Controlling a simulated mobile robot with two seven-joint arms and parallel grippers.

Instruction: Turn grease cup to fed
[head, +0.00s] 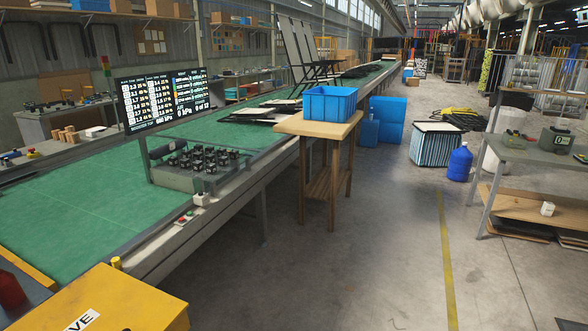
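I cannot pick out a grease cup for certain. A small yellow round-topped part (116,263) stands at the far edge of the yellow cabinet (125,305) at bottom left; I cannot tell whether it is the cup. No "fed" marking is readable. A control console (195,172) with several black knobs stands at the edge of the green conveyor (85,205). Neither of my grippers is in view.
A display (163,98) rises behind the console. A wooden stand (320,127) with a blue bin (330,104) stands beside the conveyor. A grey bench (530,150) is at right. The floor (365,250) between is clear.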

